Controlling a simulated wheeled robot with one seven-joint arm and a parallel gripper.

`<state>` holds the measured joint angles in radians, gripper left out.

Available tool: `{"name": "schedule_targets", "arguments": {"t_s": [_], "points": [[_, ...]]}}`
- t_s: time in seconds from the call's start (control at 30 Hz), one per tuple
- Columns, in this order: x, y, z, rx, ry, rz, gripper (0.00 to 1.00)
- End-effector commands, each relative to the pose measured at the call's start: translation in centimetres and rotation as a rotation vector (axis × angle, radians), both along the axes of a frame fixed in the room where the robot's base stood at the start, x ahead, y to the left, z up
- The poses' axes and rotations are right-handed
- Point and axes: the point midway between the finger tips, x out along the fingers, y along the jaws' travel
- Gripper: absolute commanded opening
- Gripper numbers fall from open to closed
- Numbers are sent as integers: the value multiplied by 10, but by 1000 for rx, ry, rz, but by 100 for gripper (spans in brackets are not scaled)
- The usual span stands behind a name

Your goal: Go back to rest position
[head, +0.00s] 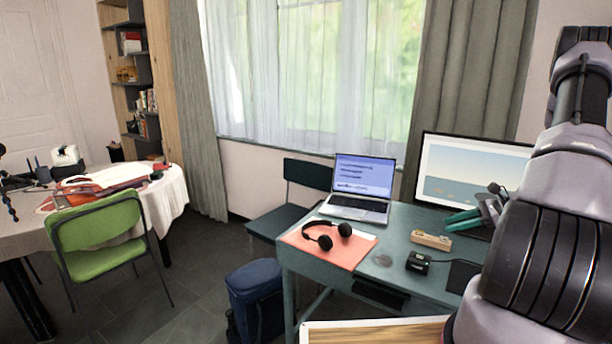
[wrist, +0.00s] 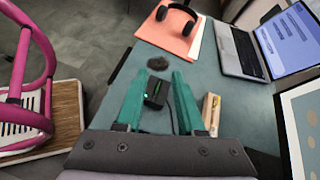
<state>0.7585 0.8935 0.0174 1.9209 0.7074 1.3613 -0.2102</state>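My gripper (head: 449,222) is above the right part of the teal desk (head: 318,262) in the head view, in front of the monitor. In the wrist view its two teal fingers (wrist: 162,76) stand apart with a clear gap between them. The gripper is open and empty. A small black device with a green light (wrist: 155,92) shows through the gap; it sits on the desk, also in the head view (head: 418,263). My arm fills the right side of the head view and hides the desk's right end.
Black headphones (head: 326,236) lie on a salmon mat, near a laptop (head: 361,188). A wooden block (head: 431,240) and a monitor (head: 468,180) are close to the gripper. A pink stool (wrist: 28,85) shows in the wrist view.

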Motion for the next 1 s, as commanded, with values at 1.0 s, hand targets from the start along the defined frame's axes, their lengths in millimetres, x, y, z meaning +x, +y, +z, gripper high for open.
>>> {"name": "schedule_targets", "arguments": {"t_s": [1.0], "points": [[-152, 202, 328, -1043, -632, 839, 38]]}}
